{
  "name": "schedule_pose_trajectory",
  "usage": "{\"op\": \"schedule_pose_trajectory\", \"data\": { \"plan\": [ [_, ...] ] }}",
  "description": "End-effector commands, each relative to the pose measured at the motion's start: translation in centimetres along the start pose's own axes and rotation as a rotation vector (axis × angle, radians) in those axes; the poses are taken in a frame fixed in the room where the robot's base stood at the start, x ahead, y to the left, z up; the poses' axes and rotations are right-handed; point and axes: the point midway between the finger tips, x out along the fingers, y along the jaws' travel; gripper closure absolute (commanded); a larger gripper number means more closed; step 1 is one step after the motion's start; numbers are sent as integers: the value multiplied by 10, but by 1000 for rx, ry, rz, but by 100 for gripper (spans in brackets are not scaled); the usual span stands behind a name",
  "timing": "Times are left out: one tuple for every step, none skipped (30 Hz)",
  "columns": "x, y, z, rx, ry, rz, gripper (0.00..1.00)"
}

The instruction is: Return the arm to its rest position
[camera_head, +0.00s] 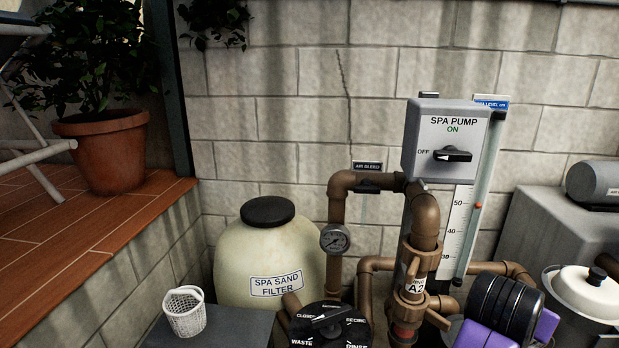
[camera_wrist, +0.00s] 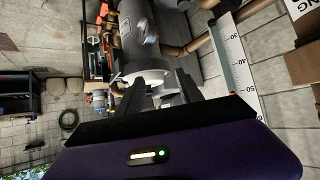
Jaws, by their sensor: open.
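My gripper (camera_wrist: 158,90) is open in the wrist view, its two dark fingers apart beyond the purple wrist housing. Nothing shows held between them. A grey cylindrical unit with a white rim (camera_wrist: 137,42) lies beyond the fingers; whether they are close to it I cannot tell. In the head view, part of my purple and black arm (camera_head: 505,308) shows at the lower right, in front of the pipes. The fingers cannot be made out there.
The sand filter (camera_head: 262,250), multiport valve (camera_head: 331,322) and white basket (camera_head: 184,311) are at lower left. A grey pump (camera_head: 594,184) stands right.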

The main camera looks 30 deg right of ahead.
Motion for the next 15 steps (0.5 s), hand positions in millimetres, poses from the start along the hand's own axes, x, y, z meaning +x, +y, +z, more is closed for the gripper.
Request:
{"op": "schedule_pose_trajectory", "data": {
  "plan": [
    [2,1,-19,-49,93,-13,56],
    [1,0,-29,-75,144,-25,56],
    [-1,-4,-40,-113,210,-43,56],
    [-3,-6,-48,-141,257,-58,56],
    [-5,-9,-55,-170,303,-73,56],
    [-9,-14,-63,-209,361,-96,56],
    [-12,-17,-67,-239,403,-112,56],
    [-15,-22,-70,-270,443,-132,56],
    [-20,-27,-73,-311,494,-157,56],
    [-24,-32,-73,-342,529,-178,56],
    [-27,-36,-73,-374,563,-200,56],
    [-32,-42,-71,-416,605,-230,56],
    [-36,-46,-68,-447,634,-254,56],
    [-40,-51,-64,-478,662,-279,56],
    [-44,-56,-57,-520,694,-313,56]
  ]
}}
